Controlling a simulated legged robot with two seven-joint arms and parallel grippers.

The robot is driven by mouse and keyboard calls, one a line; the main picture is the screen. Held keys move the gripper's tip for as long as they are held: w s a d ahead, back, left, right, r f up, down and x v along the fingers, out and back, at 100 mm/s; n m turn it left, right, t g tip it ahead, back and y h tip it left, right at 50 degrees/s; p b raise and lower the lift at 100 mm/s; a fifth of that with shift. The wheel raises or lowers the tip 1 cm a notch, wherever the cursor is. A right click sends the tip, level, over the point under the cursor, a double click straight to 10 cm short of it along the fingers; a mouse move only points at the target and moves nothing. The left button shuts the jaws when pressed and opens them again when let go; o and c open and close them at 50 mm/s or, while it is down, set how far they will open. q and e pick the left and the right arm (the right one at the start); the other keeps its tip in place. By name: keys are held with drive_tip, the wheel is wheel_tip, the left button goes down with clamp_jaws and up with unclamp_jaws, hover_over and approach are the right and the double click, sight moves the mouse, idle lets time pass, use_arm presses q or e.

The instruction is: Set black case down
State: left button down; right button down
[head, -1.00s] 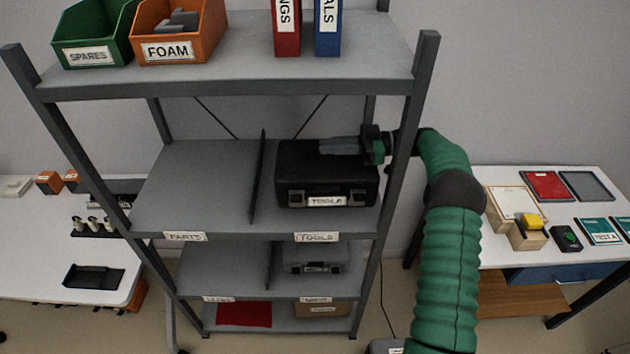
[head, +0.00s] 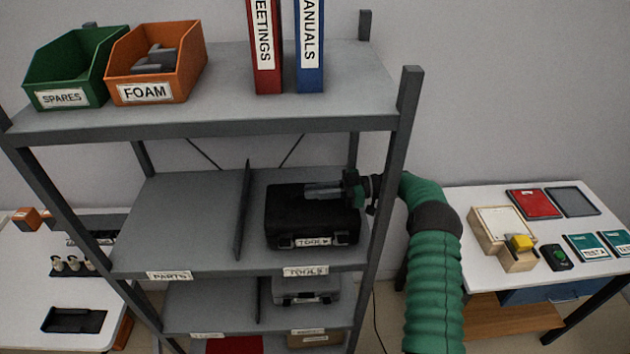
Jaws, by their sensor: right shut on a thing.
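The black case (head: 300,215), with a TOOLS label on its front, is in the right compartment of the middle shelf (head: 190,215), behind the shelf's TOOLS tag. It looks level and at or very close to the shelf surface; I cannot tell whether it bears fully on it. My right gripper (head: 325,190) reaches in from the right past the rack post and is shut on the case at its top. The exact grip point is partly hidden by the fingers. My left gripper is not in view.
A thin divider (head: 243,210) stands left of the case; the PARTS compartment beyond it is empty. The right rack post (head: 388,170) is close to my arm. A grey case (head: 300,290) is on the shelf below. Bins and binders stand on the top shelf.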

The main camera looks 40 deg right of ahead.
drive_tip(key=shift+w+d+f, duration=0.1)
drive_tip(key=shift+d+f, duration=0.05)
drive_tip(key=shift+f, duration=0.4)
drive_tip(key=shift+d+f, duration=0.2)
drive_tip(key=shift+f, duration=0.25)
drive_tip(key=c, duration=1.8)
unclamp_jaws()
drive_tip(key=shift+s+f, duration=0.2)
drive_tip(key=o, duration=0.3)
drive_tip(key=shift+a, duration=0.1)
drive_tip(key=shift+o, duration=0.2)
drive_tip(key=shift+a+r, duration=0.1)
